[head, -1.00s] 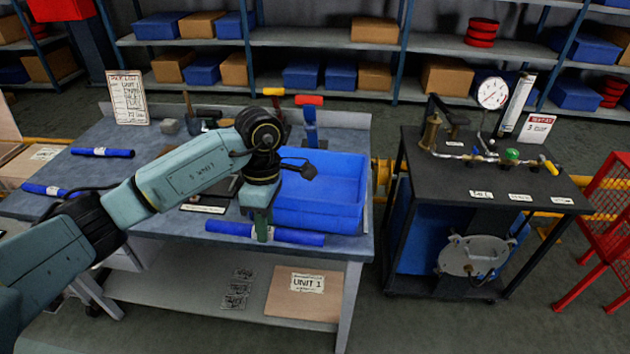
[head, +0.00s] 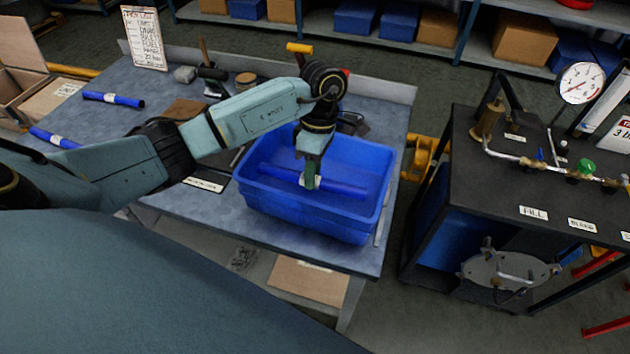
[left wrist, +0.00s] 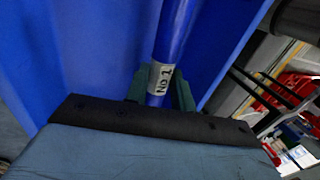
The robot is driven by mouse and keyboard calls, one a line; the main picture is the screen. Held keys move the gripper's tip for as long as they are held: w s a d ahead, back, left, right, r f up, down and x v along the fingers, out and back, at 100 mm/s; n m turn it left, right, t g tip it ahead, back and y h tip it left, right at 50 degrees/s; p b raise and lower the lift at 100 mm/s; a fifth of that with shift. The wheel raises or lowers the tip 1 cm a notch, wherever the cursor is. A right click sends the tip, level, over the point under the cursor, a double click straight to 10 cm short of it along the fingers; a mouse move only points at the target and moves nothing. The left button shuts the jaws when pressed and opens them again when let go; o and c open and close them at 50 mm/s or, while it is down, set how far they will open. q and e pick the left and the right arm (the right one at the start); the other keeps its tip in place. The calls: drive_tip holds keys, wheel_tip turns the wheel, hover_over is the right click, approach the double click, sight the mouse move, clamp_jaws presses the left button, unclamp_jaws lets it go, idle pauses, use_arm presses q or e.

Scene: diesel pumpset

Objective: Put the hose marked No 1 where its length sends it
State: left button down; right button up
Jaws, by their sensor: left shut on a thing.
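My left gripper (head: 310,181) is shut on a blue hose (head: 346,188) around its white label. In the left wrist view the label (left wrist: 161,79) appears to read No 1, between the two fingers. The hose lies roughly level within the walls of the blue bin (head: 300,218), below its rim; I cannot tell whether it touches the floor. The bin stands at the right end of the workbench (head: 180,122). Two other blue labelled hoses lie on the bench at the left: one farther back (head: 112,98), one nearer the edge (head: 50,137). My right gripper is not in view.
A written card (head: 144,38) stands at the back of the bench, near a mallet (head: 208,72) and small items. An open cardboard box (head: 45,95) is at the far left. A black cart (head: 480,180) with a gauge (head: 580,83) and valves stands to the right, across a gap.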

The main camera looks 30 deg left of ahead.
sight(312, 198)
use_arm(q)
wheel_tip(312, 198, down, 4)
drive_tip(key=shift+r, duration=0.1)
drive_tip(key=shift+w+f, duration=0.1)
drive_tip(key=shift+f, duration=0.15)
drive_tip(key=c, duration=1.6)
unclamp_jaws()
drive_tip(key=shift+f, duration=0.2)
drive_tip(key=shift+c, duration=0.2)
drive_tip(key=shift+o, duration=0.8)
drive_tip(key=shift+r, duration=0.1)
drive_tip(key=shift+r, duration=0.25)
drive_tip(key=v, duration=0.7)
